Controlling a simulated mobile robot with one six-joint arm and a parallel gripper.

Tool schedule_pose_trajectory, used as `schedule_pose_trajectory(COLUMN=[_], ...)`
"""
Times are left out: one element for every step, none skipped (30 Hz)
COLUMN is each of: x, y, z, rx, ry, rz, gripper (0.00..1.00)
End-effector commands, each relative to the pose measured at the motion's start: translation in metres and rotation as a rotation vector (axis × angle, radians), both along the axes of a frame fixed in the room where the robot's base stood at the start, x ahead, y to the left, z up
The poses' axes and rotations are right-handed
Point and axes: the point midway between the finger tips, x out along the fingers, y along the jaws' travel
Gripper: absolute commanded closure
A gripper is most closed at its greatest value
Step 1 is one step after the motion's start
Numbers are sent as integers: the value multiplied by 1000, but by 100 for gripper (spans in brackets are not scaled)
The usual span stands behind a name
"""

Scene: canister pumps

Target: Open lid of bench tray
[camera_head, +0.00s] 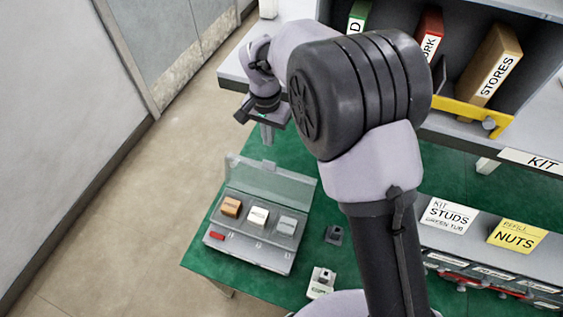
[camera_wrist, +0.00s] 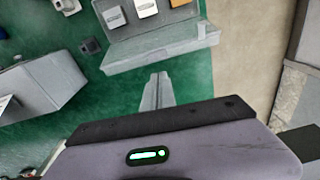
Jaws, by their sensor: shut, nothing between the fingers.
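The bench tray (camera_head: 250,252) is a grey case on the green bench, with orange, white and grey labelled blocks inside. Its clear lid (camera_head: 270,182) is raised along the far edge, leaving the blocks uncovered. In the wrist view the tray (camera_wrist: 122,45) is at the top, with the lid (camera_wrist: 160,57) toward my fingers. My gripper (camera_head: 267,135) is beyond the lid in the head view. Its fingers (camera_wrist: 158,88) are shut and empty, apart from the lid as far as I can see. Its exact height above the bench is unclear.
A small dark block (camera_head: 334,235) and a white labelled block (camera_head: 321,283) stand right of the tray. A shelf with STORES box (camera_head: 488,72) is at the back right. Signs for STUDS (camera_head: 447,215) and NUTS (camera_head: 514,235) stand right. Open floor lies left.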

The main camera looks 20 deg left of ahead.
Motion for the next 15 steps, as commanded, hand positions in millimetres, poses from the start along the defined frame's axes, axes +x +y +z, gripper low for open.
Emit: schedule_pose_trajectory(x=[4, 5, 6, 6, 7, 7, 7, 8, 8, 8, 9, 10, 10, 11, 11], y=[3, 4, 3, 3, 3, 2, 2, 2, 2, 2, 2, 1, 1, 1, 1], z=[1, 1, -2, -6, -11, -19, -26, -32, -41, -48, -54, -61, -67, -72, -77], rx=[-11, -16, -19, -19, -20, -20, -19, -20, -19, -19, -19, -19, -19, -19, -19], ry=[-22, -30, -32, -32, -31, -30, -29, -27, -28, -27, -27, -27, -27, -27, -27], rz=[47, 64, 71, 70, 69, 68, 67, 66, 64, 63, 64, 64, 64, 64, 62], gripper=[100, 100, 100, 100, 100, 100, 100, 100, 100, 100, 100, 100, 100, 100, 100])
